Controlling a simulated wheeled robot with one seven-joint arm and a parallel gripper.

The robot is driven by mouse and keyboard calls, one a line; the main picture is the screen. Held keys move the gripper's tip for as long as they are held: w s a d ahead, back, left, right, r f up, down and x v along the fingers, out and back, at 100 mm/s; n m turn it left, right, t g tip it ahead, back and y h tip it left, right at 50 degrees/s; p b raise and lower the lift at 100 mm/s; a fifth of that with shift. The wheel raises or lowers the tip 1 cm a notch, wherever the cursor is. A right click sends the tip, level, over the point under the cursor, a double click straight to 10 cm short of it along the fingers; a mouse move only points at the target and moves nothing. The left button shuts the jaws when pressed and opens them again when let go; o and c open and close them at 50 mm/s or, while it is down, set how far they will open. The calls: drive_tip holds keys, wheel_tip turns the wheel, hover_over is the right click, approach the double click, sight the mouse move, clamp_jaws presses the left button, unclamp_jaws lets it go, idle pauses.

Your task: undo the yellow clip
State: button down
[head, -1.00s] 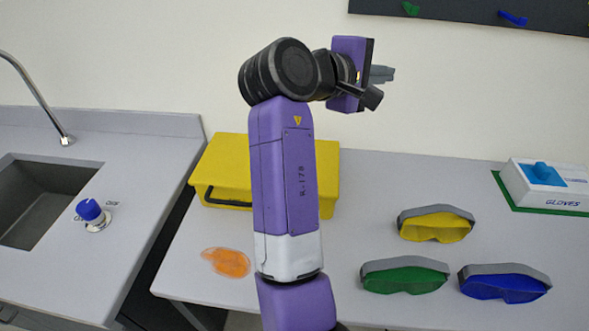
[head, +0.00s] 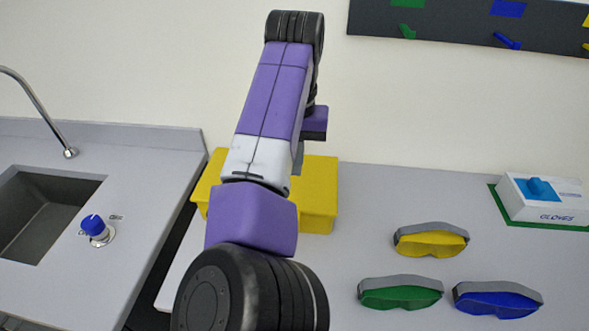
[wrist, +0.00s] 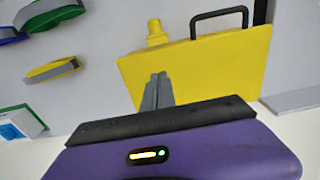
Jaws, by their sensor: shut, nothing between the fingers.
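A yellow case (head: 320,200) stands on the grey bench behind my arm. In the wrist view the yellow case (wrist: 215,70) shows a black handle (wrist: 220,14) at its edge. A small yellow piece (wrist: 156,32), which looks like the clip, sticks out of the same edge beside the handle. In the head view my arm hides that part. My gripper (wrist: 158,78) is shut and empty, and its grey fingers overlap the case in the wrist view. It also shows in the head view (head: 298,160), pointing down above the case, partly behind my arm. I cannot tell whether it touches the case.
Yellow goggles (head: 432,243), green goggles (head: 400,296) and blue goggles (head: 497,303) lie on the bench to the right. A glove box (head: 545,203) stands farther right. A sink (head: 40,210) with a blue-topped knob (head: 95,228) is at the left. A dark wall board (head: 440,22) hangs above.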

wheel_tip(320, 180, down, 8)
drive_tip(key=shift+p, duration=0.9)
drive_tip(key=shift+s+f+p, duration=0.1)
drive_tip(key=shift+s+p, duration=0.4)
drive_tip(key=shift+s, duration=0.65)
drive_tip(key=shift+s+f, duration=0.35)
drive_tip(key=shift+s, duration=0.35)
drive_tip(key=shift+f, duration=0.1)
